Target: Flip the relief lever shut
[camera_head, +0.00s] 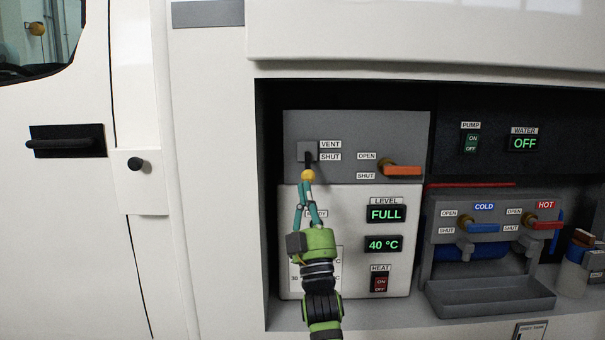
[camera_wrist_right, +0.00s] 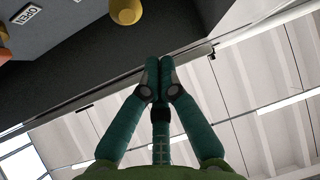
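The relief lever (camera_head: 308,160) is a dark stem with a yellow ball knob (camera_head: 308,175), on the grey panel beside the VENT and SHUT labels. Its stem points down and seems to stick outward; its exact tilt is hard to tell. The knob also shows at the top of the right wrist view (camera_wrist_right: 125,10). My right gripper (camera_head: 308,186) is just below the knob in the head view. In the right wrist view my right gripper's fingertips (camera_wrist_right: 158,64) are together with nothing between them, apart from the knob. My left gripper is not in view.
An orange valve handle (camera_head: 402,170) with OPEN and SHUT labels is to the right of the lever. The white heater unit (camera_head: 345,200) is behind my right arm. Cold (camera_head: 483,228) and hot (camera_head: 545,224) taps stand over a grey basin (camera_head: 490,297) further right.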

